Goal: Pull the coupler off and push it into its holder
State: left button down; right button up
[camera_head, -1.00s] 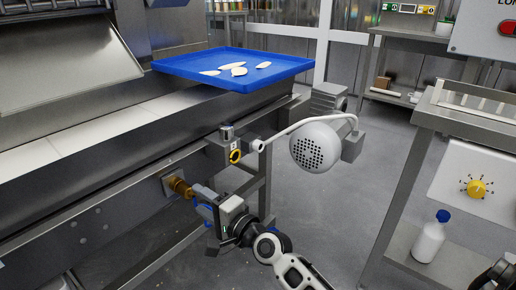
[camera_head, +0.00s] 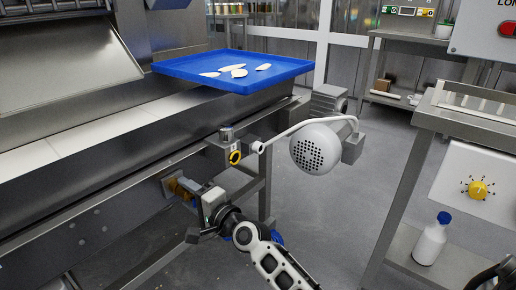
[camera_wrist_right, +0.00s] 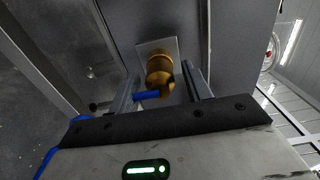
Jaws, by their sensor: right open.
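A brass, round fitting (camera_head: 182,190) sticks out from a square metal plate on the machine's side. In the right wrist view the brass fitting (camera_wrist_right: 160,72) lies ahead, between my fingers, with a short blue piece (camera_wrist_right: 147,96) at its near side. I cannot tell where the coupler and the fitting part. My right gripper (camera_head: 193,194) is open, its fingers (camera_wrist_right: 163,88) on either side of the brass and blue parts; contact is unclear. A bracket on the machine's leg carries a yellow ring (camera_head: 235,157); I cannot tell whether it is the holder. My left gripper is not in view.
A blue tray (camera_head: 235,67) with several pale pieces sits on the machine above. A white perforated drum (camera_head: 314,149) with a curved white tube stands right of the yellow ring. A steel table (camera_head: 470,122) with a white bottle (camera_head: 430,240) is at right. Floor between is clear.

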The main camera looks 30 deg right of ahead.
jog(key=c, duration=1.1)
jog(key=shift+o, duration=0.2)
jog(key=shift+p+v, duration=0.3)
jog(key=shift+v, duration=0.5)
jog(key=shift+p+v, duration=0.35)
jog(key=shift+v, duration=1.85)
jog(key=shift+s, duration=0.1)
